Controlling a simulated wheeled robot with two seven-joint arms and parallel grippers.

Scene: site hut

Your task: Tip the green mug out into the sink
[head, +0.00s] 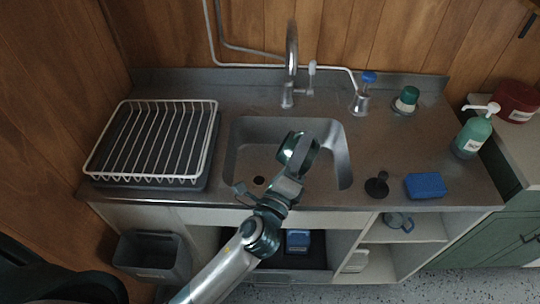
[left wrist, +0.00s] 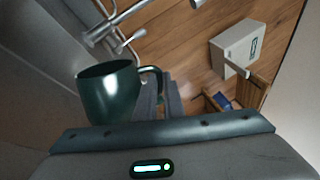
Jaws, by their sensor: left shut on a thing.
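The dark green mug (left wrist: 108,92) shows in the left wrist view, its rim toward the top of the picture and its handle on the right. My left gripper (left wrist: 163,98) is shut on the handle. In the head view my left gripper (head: 298,152) is over the sink (head: 338,170), above the basin and in front of the tap. There the mug is hard to make out against the dark gripper. I cannot tell how far it is tilted or what is inside it. My right gripper is not in view.
The tap (head: 291,65) stands behind the basin. A dish rack (head: 150,140) is left of the sink. A black plunger-like thing (head: 377,185), a blue sponge (head: 425,185), a soap bottle (head: 473,135) and a blue-capped bottle (head: 363,92) are to the right.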

